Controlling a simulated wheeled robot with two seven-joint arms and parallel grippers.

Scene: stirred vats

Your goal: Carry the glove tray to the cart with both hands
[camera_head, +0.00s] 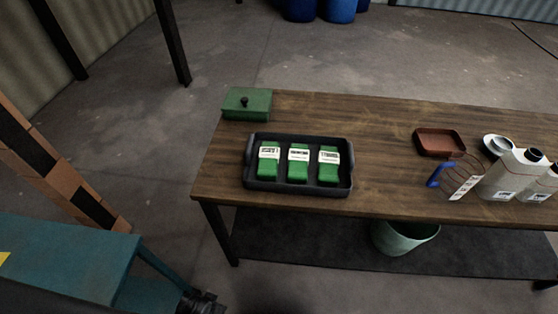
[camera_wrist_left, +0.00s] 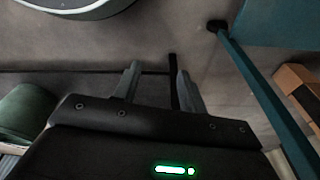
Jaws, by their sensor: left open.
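The glove tray (camera_head: 256,185) is dark grey with raised ends and sits on the left part of the wooden table. Three green packs with white labels, the glove packs (camera_head: 298,171), stand side by side in it. My left gripper (camera_wrist_left: 157,86) is open and empty in the left wrist view, with bare floor between its fingers, away from the tray. My right gripper is not in view. A teal flat-topped piece (camera_head: 70,255) is at the lower left, cut by the frame; I cannot tell if it is the cart.
The wooden table (camera_head: 380,190) holds a green lidded box (camera_head: 247,104) behind the tray. At the right are a brown dish (camera_head: 440,142), a blue-handled wire item (camera_head: 440,174) and white jugs (camera_head: 512,174). A pale green bucket (camera_head: 404,238) stands below. Tabletop between tray and dish is clear.

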